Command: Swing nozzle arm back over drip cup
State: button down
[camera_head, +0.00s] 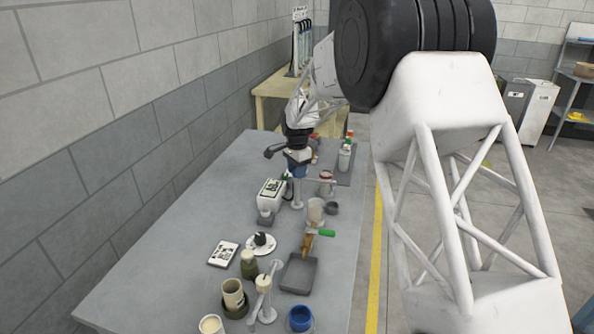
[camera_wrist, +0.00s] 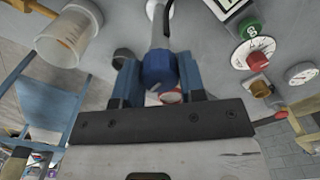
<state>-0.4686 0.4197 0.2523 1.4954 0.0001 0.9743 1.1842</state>
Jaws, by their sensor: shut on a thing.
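My gripper (camera_head: 298,158) points down over the middle of the bench. In the wrist view its two blue fingers (camera_wrist: 159,78) are shut on a blue knob (camera_wrist: 159,67) at the end of a pale grey nozzle arm (camera_wrist: 160,22). In the head view the blue knob (camera_head: 299,171) shows just under the gripper, and the post of the arm is partly hidden. A small dark grey cup (camera_head: 331,208), possibly the drip cup, stands to the right and nearer; a dark cup also shows left of the fingers in the wrist view (camera_wrist: 122,57).
A red-rimmed jar (camera_head: 326,184) and a clear beaker (camera_head: 316,211) stand close on the right. A white device (camera_head: 270,194) is on the left. Nearer are a grey tray (camera_head: 299,274), a second stand (camera_head: 265,285) and a blue cup (camera_head: 300,318). The bench's left side is bare.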

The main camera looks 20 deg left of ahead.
dwell(0.4)
jog(key=c, duration=0.7)
grip_release()
jog(key=shift+r, duration=0.15)
jog(key=shift+r, duration=3.8)
jog(key=shift+d, duration=0.1)
